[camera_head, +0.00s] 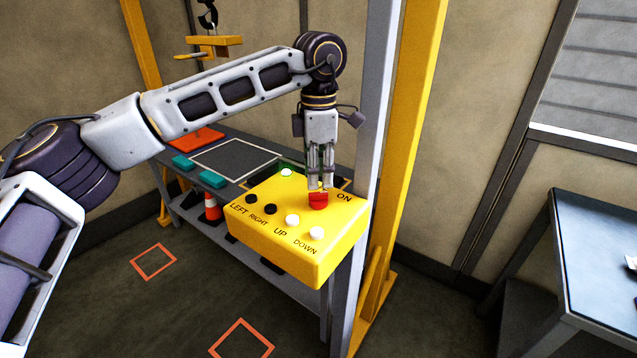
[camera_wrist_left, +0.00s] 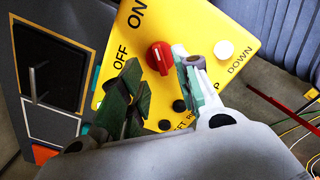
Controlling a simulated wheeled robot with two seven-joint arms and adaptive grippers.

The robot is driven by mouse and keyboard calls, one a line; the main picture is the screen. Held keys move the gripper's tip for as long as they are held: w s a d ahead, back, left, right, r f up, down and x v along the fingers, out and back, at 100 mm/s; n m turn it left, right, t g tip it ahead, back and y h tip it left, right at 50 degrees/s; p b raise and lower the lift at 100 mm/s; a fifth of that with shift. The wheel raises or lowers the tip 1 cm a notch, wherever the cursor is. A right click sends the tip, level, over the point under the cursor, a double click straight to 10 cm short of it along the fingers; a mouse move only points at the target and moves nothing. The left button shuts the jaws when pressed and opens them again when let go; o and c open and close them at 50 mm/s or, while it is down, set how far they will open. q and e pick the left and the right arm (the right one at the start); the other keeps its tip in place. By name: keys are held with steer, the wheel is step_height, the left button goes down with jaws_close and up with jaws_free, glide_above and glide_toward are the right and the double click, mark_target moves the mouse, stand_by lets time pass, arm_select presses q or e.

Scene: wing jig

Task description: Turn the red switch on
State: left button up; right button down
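The red switch (camera_head: 318,202) is a round knob on top of a yellow control box (camera_head: 292,262), beside the ON label. In the left wrist view the red switch (camera_wrist_left: 160,58) lies near the OFF and ON labels and has a pale line across it; I cannot tell surely which label it marks. My left gripper (camera_head: 320,186) points down right over the switch. In the left wrist view my left gripper (camera_wrist_left: 156,74) has its fingers apart, one on each side of the knob; contact is not clear. My right gripper is not in view.
The box also carries black and white buttons labelled LEFT, RIGHT, UP and DOWN. A grey post (camera_head: 376,130) and a yellow post (camera_head: 410,150) stand right behind it. A blue-grey table (camera_head: 600,250) is at right.

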mark_target(319, 193)
arm_select(q)
step_height(319, 193, up, 8)
stand_by(0.5)
steer(key=shift+f, duration=0.2)
